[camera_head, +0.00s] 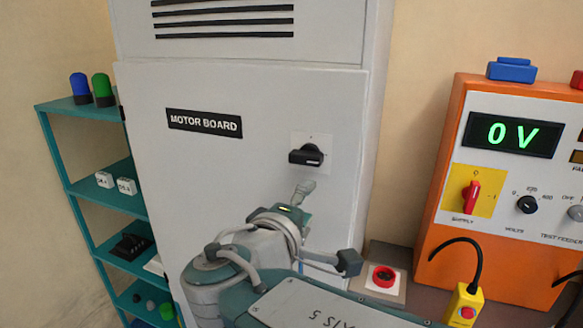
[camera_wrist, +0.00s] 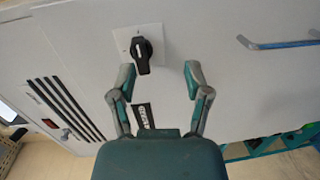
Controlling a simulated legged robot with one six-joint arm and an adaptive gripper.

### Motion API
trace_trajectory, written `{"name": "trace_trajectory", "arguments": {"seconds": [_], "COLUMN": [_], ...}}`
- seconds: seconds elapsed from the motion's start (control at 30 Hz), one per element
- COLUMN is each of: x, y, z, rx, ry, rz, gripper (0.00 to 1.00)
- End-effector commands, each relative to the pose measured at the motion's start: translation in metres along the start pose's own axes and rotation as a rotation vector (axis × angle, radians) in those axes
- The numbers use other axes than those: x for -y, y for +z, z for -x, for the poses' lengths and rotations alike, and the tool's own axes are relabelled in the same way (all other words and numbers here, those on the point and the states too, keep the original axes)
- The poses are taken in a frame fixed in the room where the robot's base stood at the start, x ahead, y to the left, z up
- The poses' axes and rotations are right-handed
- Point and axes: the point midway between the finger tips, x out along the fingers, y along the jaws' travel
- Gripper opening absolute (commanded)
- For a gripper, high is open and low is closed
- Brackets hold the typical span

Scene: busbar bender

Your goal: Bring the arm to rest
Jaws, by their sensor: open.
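My arm (camera_head: 265,245) reaches up in front of the grey cabinet marked MOTOR BOARD (camera_head: 150,180). My gripper (camera_head: 303,190) is in front of the cabinet door, just below the black rotary handle (camera_head: 307,155) in the head view. In the wrist view my gripper (camera_wrist: 159,76) has its two fingers spread wide with nothing between the tips. The black handle (camera_wrist: 142,55) on its pale plate shows beyond the fingertips, and I see no finger touching it. The exact gap to the door cannot be told.
A teal shelf (camera_head: 82,188) with lamps and small parts stands left of the cabinet. An orange test panel (camera_head: 455,130) reading 0 V stands at right. A red button (camera_head: 384,276) and a yellow control box (camera_head: 465,305) are low, right of my arm.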

Motion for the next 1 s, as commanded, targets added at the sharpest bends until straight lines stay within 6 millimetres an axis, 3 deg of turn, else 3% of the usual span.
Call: {"name": "trace_trajectory", "arguments": {"seconds": [0.03,0.2,0.43,0.7,0.83,1.0], "x": [0.010,0.058,0.118,0.163,0.171,0.173], "y": [0.024,0.099,0.167,0.195,0.196,0.194], "z": [-0.009,-0.023,-0.004,0.034,0.044,0.049], "rx": [0.054,0.221,0.383,0.473,0.479,0.474], "ry": [-0.065,-0.336,-0.653,-0.903,-0.956,-0.979], "rz": [-0.023,-0.152,-0.428,-0.873,-1.057,-1.161], "gripper": [0.63,0.63,0.63,0.63,0.63,0.63]}}
